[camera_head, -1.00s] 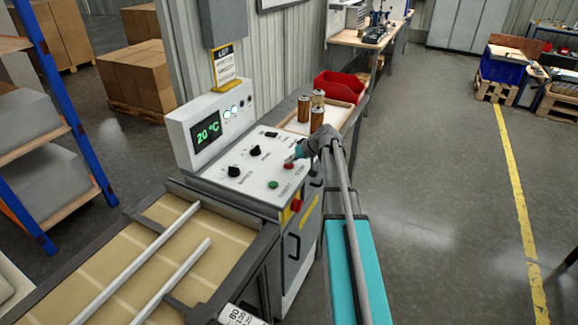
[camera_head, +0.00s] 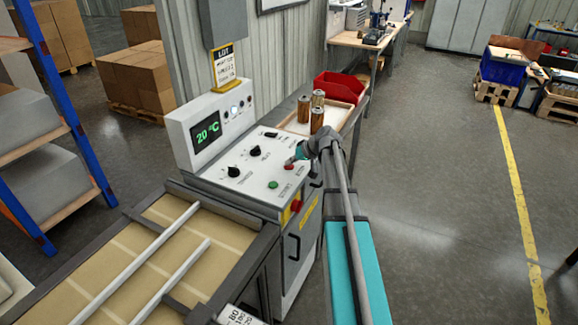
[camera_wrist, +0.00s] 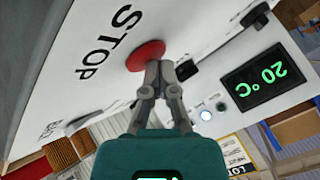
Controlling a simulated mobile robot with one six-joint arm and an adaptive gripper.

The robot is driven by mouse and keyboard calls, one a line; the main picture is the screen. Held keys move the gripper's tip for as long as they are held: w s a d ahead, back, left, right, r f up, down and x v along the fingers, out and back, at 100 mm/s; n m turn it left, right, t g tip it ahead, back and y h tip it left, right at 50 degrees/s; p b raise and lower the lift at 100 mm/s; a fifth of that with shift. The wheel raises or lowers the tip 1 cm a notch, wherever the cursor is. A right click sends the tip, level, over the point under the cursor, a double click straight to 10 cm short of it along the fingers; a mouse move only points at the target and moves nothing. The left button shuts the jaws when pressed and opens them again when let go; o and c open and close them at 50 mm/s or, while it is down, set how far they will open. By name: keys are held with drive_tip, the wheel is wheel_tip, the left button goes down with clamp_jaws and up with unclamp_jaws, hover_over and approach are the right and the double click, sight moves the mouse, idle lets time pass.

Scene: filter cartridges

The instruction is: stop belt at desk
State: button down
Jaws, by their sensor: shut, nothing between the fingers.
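The control desk (camera_head: 232,192) stands at the end of the belt (camera_head: 160,262), with a sloped white panel of knobs and buttons. In the wrist view, a red button (camera_wrist: 146,56) sits beside the printed word STOP. My gripper (camera_wrist: 158,68) is shut and empty, its fingertips at the lower edge of this red button. I cannot tell whether they press it. In the head view, my gripper (camera_head: 293,160) is at the right part of the panel, over the red button (camera_head: 289,167). A green button (camera_head: 273,184) is to its left.
A display (camera_head: 207,132) reads 20 °C. A larger red button (camera_head: 296,206) is on the desk's front. Brown cartridges (camera_head: 317,118) stand on a tray behind my wrist, near a red bin (camera_head: 340,88). Open floor is to the right.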

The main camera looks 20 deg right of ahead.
drive_tip(key=shift+r+p, duration=0.8)
drive_tip(key=shift+p, duration=0.05)
drive_tip(key=shift+r, duration=0.15)
drive_tip(key=shift+r+p, duration=2.4)
drive_tip(key=shift+p, duration=0.15)
